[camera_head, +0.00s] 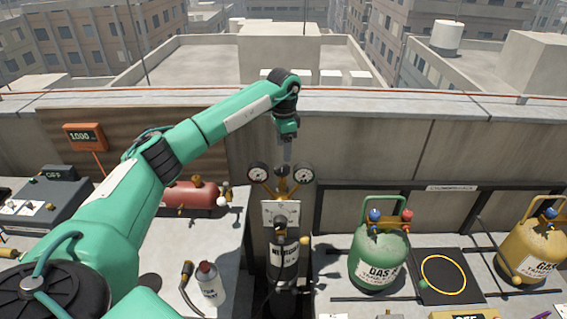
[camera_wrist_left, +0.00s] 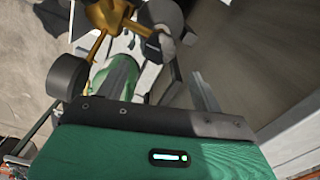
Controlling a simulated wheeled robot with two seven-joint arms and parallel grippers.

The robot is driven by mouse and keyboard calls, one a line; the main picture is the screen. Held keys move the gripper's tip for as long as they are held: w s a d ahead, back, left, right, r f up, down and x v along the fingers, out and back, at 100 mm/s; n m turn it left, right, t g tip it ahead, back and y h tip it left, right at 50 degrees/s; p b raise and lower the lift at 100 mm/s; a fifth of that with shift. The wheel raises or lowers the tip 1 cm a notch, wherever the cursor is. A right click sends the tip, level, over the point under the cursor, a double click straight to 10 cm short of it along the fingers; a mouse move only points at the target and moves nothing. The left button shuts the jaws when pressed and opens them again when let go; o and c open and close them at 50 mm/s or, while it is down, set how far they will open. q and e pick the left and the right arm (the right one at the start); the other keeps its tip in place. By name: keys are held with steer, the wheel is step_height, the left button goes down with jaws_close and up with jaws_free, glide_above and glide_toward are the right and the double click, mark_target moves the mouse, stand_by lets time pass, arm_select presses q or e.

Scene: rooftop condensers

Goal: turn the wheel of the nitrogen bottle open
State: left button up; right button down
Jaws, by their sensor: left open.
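The nitrogen bottle (camera_head: 284,262) is dark with a white label and stands upright between two benches, below the centre of the head view. Above it sit a brass regulator (camera_head: 282,187) and two round gauges (camera_head: 258,172) (camera_head: 304,172). The regulator also shows at the top of the left wrist view (camera_wrist_left: 108,14). I cannot clearly make out the wheel. My left gripper (camera_head: 287,153) points down just above and between the gauges. In the left wrist view its fingers (camera_wrist_left: 162,80) are apart, with nothing held between them. My right gripper is not in view.
A green gas bottle (camera_head: 378,258) and a yellow one (camera_head: 535,245) stand on the right bench, with a dark mat (camera_head: 450,292) between them. A red tank (camera_head: 190,196) and spray can (camera_head: 209,283) are on the left bench. A parapet wall (camera_head: 380,135) runs behind.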

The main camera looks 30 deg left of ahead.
arm_select(q)
step_height(320, 180, up, 7)
steer(key=b, duration=0.1)
steer(key=shift+f, duration=0.1)
stand_by(0.6)
